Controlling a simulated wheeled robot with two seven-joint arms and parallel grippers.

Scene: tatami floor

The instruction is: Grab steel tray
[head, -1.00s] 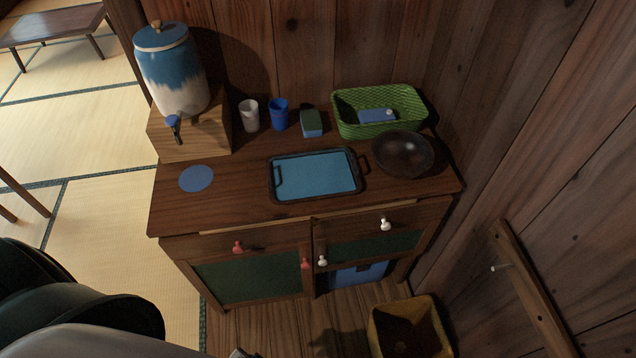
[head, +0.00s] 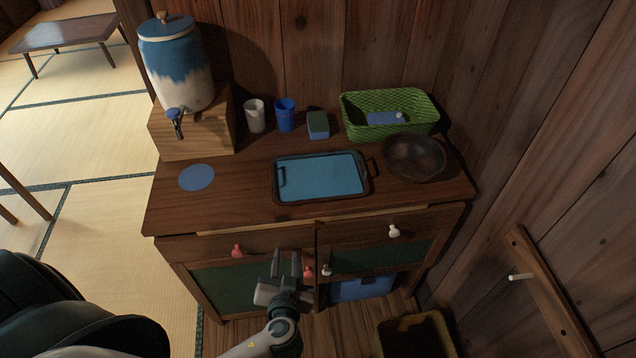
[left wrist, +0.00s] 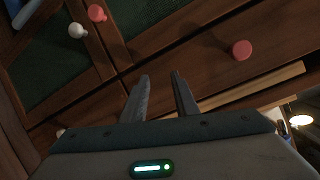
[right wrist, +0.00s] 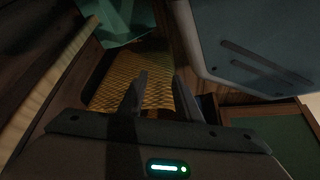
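The steel tray (head: 344,198) lies flat on the wooden cabinet top (head: 232,206). It has a dark rim, a blue inner surface and a handle at each short end. My left gripper (head: 287,262) is below and in front of the tray, before the cabinet's front face. Its fingers are apart with nothing between them, and the left wrist view shows the same fingers (left wrist: 161,95) before the drawers. My right gripper does not show in the head view. In the right wrist view its fingers (right wrist: 159,92) are apart and empty.
A dark bowl (head: 414,158) stands close to the tray's right handle. Behind are a green basket (head: 388,127), a sponge (head: 318,125), a blue cup (head: 285,115) and a white cup (head: 255,116). A dispenser (head: 178,75) stands at left. A blue disc (head: 196,177) lies left of the tray.

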